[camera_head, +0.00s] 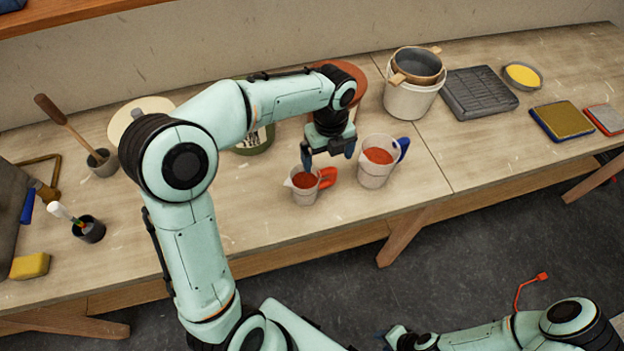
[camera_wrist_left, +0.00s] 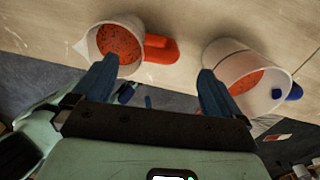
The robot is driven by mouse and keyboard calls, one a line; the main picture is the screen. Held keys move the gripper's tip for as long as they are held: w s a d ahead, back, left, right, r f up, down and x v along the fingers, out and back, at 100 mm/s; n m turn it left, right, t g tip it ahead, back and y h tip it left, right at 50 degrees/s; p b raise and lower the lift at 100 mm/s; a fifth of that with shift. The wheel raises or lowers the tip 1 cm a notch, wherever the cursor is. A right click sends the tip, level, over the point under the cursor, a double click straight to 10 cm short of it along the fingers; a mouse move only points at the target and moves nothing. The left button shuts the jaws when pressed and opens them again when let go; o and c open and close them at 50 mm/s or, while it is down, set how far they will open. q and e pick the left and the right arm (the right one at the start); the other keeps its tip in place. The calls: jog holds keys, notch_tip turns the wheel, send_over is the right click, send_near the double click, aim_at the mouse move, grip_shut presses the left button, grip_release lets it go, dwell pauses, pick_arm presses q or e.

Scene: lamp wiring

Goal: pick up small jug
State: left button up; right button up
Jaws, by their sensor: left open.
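The small jug (camera_head: 305,184) is a translucent white jug with a red handle and red contents, upright near the front edge of the table. It also shows in the left wrist view (camera_wrist_left: 103,45) at upper left. My left gripper (camera_head: 330,155) is open and empty, just above and behind the small jug. In the left wrist view its fingers (camera_wrist_left: 154,82) stand apart, the left one overlapping the small jug's lower edge; I cannot tell whether they touch. A larger jug (camera_head: 375,170) with a blue handle and red contents stands to the right. My right gripper (camera_head: 398,338) is at the bottom edge, its jaws unclear.
A white bucket (camera_head: 408,102) holding a wooden-handled pot stands behind the larger jug. A green tin (camera_head: 255,143) stands behind my left arm. A dark cup (camera_head: 89,230) and yellow sponge (camera_head: 30,266) lie left. The table between the cup and small jug is partly clear.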

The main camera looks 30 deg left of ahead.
pick_arm(q)
send_over(325, 182)
notch_tip(325, 182, down, 5)
jog(key=shift+r, duration=0.15)
jog(key=shift+w+f, duration=0.1)
jog(key=shift+f, duration=0.35)
jog(key=shift+f+b, duration=0.35)
jog(key=shift+f, duration=2.05)
jog(key=c, duration=1.6)
jog(key=shift+r, duration=0.1)
jog(key=shift+c, duration=0.2)
pick_arm(e)
jog(key=shift+s+f, duration=0.6)
